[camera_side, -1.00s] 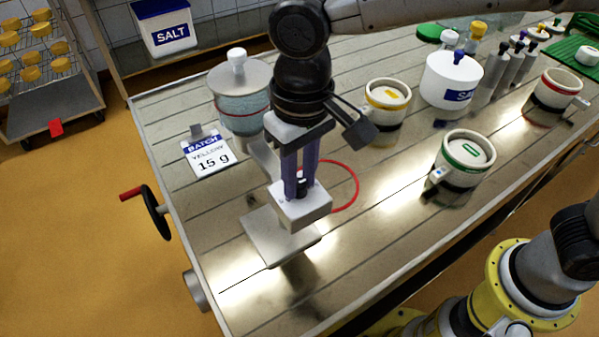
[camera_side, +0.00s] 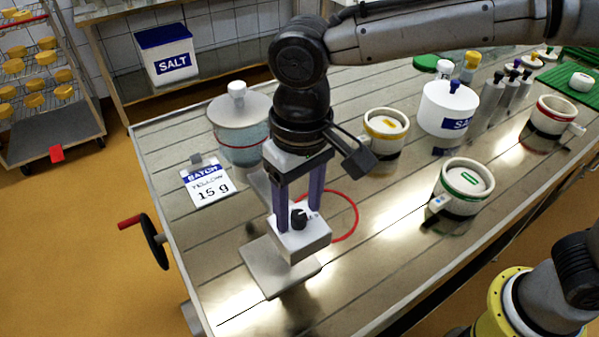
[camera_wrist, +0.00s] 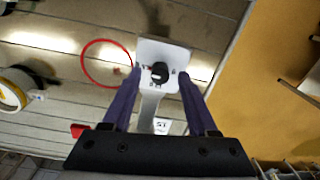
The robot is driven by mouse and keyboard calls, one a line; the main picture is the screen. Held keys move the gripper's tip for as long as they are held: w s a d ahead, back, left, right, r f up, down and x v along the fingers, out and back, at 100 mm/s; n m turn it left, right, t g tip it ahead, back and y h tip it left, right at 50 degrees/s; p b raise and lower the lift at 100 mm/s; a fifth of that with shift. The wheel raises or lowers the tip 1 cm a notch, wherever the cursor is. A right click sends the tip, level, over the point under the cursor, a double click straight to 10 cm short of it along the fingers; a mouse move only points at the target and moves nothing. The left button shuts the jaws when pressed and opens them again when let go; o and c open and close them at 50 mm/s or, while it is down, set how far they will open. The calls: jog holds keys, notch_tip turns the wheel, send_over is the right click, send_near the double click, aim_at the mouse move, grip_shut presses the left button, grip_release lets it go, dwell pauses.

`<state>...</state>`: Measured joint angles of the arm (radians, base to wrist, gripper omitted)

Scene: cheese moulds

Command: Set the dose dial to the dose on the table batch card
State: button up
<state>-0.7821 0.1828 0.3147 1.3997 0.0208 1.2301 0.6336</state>
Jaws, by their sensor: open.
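The dose dial is a black knob (camera_side: 298,217) on top of a white box (camera_side: 304,243) by a grey metal plate. In the wrist view the knob (camera_wrist: 160,70) sits on the white face (camera_wrist: 163,55), with small markings too small to read. My gripper (camera_side: 299,212) is open, its purple fingers pointing down on either side of the knob, apart from it. The wrist view shows the gripper (camera_wrist: 160,76) with a fingertip left and right of the knob. The batch card (camera_side: 208,183) reads "BATCH YELLOW 15 g". The dial's setting cannot be read.
A lidded jar (camera_side: 240,127) stands behind the card. A red ring (camera_side: 354,208) lies right of the dial box. Moulds with yellow (camera_side: 386,133), green (camera_side: 463,187) and red (camera_side: 551,122) bands stand to the right, with a white salt tub (camera_side: 447,107).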

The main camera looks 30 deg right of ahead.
aim_at(301, 212)
notch_tip(301, 212, up, 13)
jog(key=shift+d+r, duration=0.15)
dwell(0.4)
jog(key=s+d+r+m+t, duration=0.1)
jog(key=s+d+r+m, duration=0.15)
jog(key=d, duration=0.85)
jog(key=s+d+r+m+t, duration=0.2)
jog(key=d+r, duration=0.1)
jog(key=d, duration=0.8)
jog(key=s+d+f+n+t, duration=0.1)
jog(key=s+d+f, duration=0.3)
jog(key=f, duration=0.4)
jog(key=s+d+f+n+t, duration=0.1)
jog(key=s+d+f, duration=0.3)
jog(key=f, duration=0.4)
jog(key=shift+s+d+n+t, duration=0.3)
jog(key=shift+s+n, duration=0.15)
jog(key=shift+s, duration=0.35)
